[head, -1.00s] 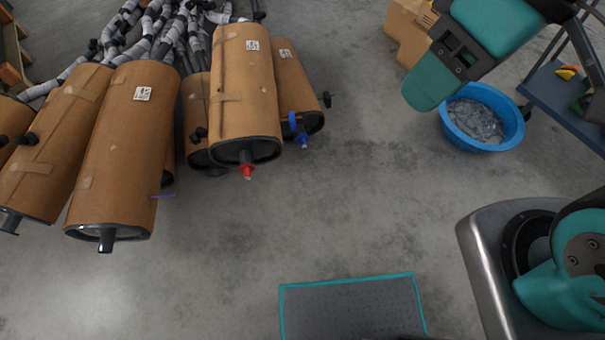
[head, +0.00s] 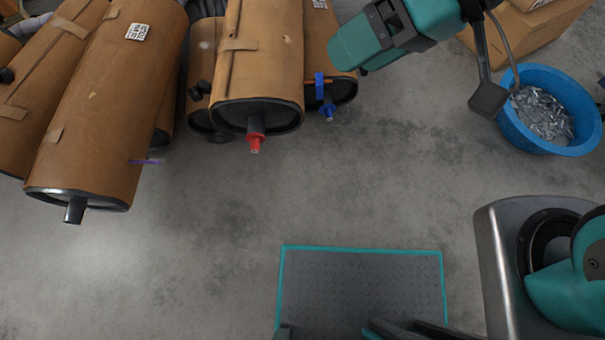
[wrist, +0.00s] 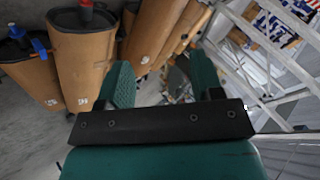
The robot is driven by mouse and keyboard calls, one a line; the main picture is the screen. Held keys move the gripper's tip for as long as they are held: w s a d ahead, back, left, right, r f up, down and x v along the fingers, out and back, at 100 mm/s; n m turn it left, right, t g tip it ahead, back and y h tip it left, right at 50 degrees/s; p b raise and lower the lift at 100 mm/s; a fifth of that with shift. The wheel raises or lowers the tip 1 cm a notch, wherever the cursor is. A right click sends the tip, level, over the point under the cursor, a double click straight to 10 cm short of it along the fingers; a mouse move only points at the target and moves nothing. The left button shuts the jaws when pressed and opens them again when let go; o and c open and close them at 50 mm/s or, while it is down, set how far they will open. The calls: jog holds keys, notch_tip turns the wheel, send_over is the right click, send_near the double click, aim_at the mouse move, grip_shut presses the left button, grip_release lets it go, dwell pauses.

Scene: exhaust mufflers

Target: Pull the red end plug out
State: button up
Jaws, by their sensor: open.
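The red end plug (head: 255,143) sits on the short pipe at the near end of a brown wrapped muffler (head: 262,60). In the wrist view the red plug (wrist: 86,4) is at the top left edge, partly cut off. My gripper (head: 345,50) is right of and beyond the plug in the head view, overlapping the neighbouring muffler. In the wrist view my gripper (wrist: 160,75) has its two teal fingers apart with nothing between them. It is clear of the plug.
A blue plug (head: 327,112) is on the neighbouring muffler, right of the red one. A blue tub (head: 560,80) of metal bits and cardboard boxes (head: 530,30) are at the right. Open floor lies in front of the mufflers.

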jog(key=w+a+f+m+y+b, duration=0.1)
jog(key=a+f+y+b, duration=0.1)
jog(key=f+b, duration=0.6)
jog(key=w+a+f+m+t+y+b, duration=0.1)
jog(key=w+a+f+m+b, duration=0.1)
jog(key=f+b, duration=0.6)
jog(key=w+a+f+m+y+b, duration=0.1)
jog(key=a+f+y+b, duration=0.3)
jog(key=f, duration=0.8)
jog(key=m+t+h+b, duration=0.3)
jog(key=m+t+b, duration=0.3)
jog(key=m+b, duration=0.15)
send_near(255, 149)
jog(key=shift+n, duration=0.25)
jog(key=shift+w+d+f+b+x, duration=0.15)
jog(key=shift+b+x, duration=0.5)
jog(key=shift+x, duration=1.15)
jog(key=shift+d+f+b+x, duration=0.15)
jog(key=shift+b+x, duration=0.5)
jog(key=shift+x, duration=1.2)
jog(key=shift+w+f+b+x, duration=0.2)
jog(key=shift+b+x, duration=0.45)
jog(key=shift+x, duration=1.15)
jog(key=shift+s, duration=0.15)
